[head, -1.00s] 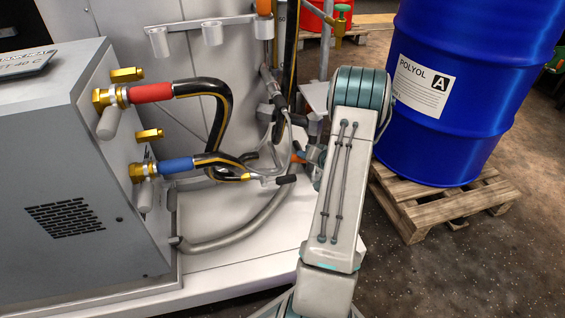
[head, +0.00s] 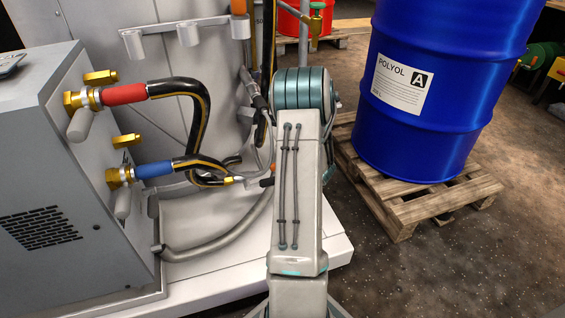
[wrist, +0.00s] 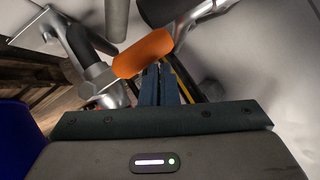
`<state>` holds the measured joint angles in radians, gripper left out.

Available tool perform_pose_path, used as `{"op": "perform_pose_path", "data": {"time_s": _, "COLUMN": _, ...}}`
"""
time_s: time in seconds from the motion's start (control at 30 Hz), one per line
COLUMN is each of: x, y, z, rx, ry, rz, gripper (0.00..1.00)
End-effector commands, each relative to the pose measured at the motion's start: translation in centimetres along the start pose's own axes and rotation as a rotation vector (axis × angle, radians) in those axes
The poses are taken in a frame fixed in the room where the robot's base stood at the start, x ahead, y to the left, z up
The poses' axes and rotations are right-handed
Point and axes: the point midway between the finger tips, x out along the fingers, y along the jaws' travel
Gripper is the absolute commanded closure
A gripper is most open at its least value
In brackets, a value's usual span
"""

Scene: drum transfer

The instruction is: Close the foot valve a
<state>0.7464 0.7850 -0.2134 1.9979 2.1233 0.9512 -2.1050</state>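An orange valve handle (wrist: 143,53) lies across the upper middle of the wrist view, joined to a grey metal valve body (wrist: 97,80) on its left. I take this to be foot valve a, but no tag on it is readable. My gripper (wrist: 160,72) shows dark fingers close together, seemingly shut with nothing between them. The fingertips are right at the handle's lower edge; whether they touch it I cannot tell. In the head view my arm hides the gripper and most of the valve.
A blue POLYOL drum (head: 440,90) marked A stands on a wooden pallet (head: 400,205) at right. A grey machine (head: 50,190) with red-sleeved (head: 124,94) and blue-sleeved (head: 154,169) hoses stands at left. A red drum (head: 290,20) is behind. Dark floor at lower right is free.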

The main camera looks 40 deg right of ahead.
Motion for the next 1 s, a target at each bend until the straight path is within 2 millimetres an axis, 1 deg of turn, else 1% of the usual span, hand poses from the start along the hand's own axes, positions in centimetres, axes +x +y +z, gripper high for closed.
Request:
{"op": "perform_pose_path", "data": {"time_s": 0.03, "x": 0.3, "y": -0.3, "z": 0.3, "rx": 0.000, "ry": -0.006, "rz": -0.007, "gripper": 1.00}}
{"op": "perform_pose_path", "data": {"time_s": 0.27, "x": 0.3, "y": -0.5, "z": 0.3, "rx": -0.001, "ry": -0.008, "rz": -0.009, "gripper": 1.00}}
{"op": "perform_pose_path", "data": {"time_s": 0.37, "x": 0.0, "y": -0.8, "z": -0.1, "rx": -0.002, "ry": -0.007, "rz": -0.010, "gripper": 1.00}}
{"op": "perform_pose_path", "data": {"time_s": 0.47, "x": -0.9, "y": -1.1, "z": -1.0, "rx": -0.003, "ry": -0.002, "rz": -0.005, "gripper": 1.00}}
{"op": "perform_pose_path", "data": {"time_s": 0.6, "x": -2.8, "y": -1.8, "z": -2.9, "rx": 0.001, "ry": 0.006, "rz": 0.003, "gripper": 1.00}}
{"op": "perform_pose_path", "data": {"time_s": 0.63, "x": -3.7, "y": -2.1, "z": -3.0, "rx": 0.004, "ry": 0.005, "rz": 0.006, "gripper": 1.00}}
{"op": "perform_pose_path", "data": {"time_s": 0.7, "x": -5.5, "y": -2.5, "z": -2.9, "rx": 0.007, "ry": 0.005, "rz": 0.007, "gripper": 1.00}}
{"op": "perform_pose_path", "data": {"time_s": 0.8, "x": -7.7, "y": -3.2, "z": -2.7, "rx": 0.004, "ry": 0.005, "rz": 0.005, "gripper": 1.00}}
{"op": "perform_pose_path", "data": {"time_s": 0.9, "x": -9.5, "y": -3.9, "z": -2.5, "rx": 0.004, "ry": 0.003, "rz": 0.003, "gripper": 1.00}}
{"op": "perform_pose_path", "data": {"time_s": 1.0, "x": -10.8, "y": -4.2, "z": -2.3, "rx": 0.002, "ry": 0.002, "rz": 0.002, "gripper": 1.00}}
